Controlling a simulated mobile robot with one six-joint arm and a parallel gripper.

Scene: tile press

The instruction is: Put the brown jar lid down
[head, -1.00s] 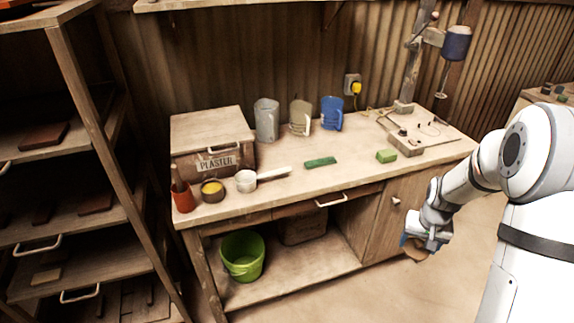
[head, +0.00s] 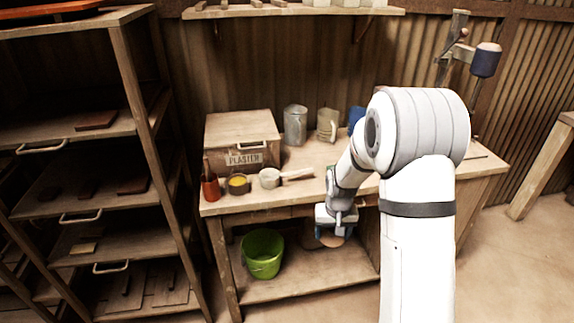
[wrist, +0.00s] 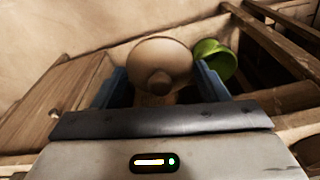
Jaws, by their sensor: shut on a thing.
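The brown jar lid (wrist: 160,66) is a round tan disc with a darker knob, held between the two blue fingers of my gripper (wrist: 160,88) in the wrist view. In the head view, my gripper (head: 337,222) is in front of the workbench, below its top edge. The lid (head: 332,240) shows just under the fingers, clear of any surface as far as I can see. My own arm hides the right part of the bench.
The workbench top (head: 300,187) carries a plaster box (head: 243,140), a white scoop (head: 270,178), a mustard-filled bowl (head: 237,184), a red pot (head: 210,188) and mugs. A green bucket (head: 262,254) stands on the lower shelf (head: 300,285). A shelving rack (head: 140,90) stands at left.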

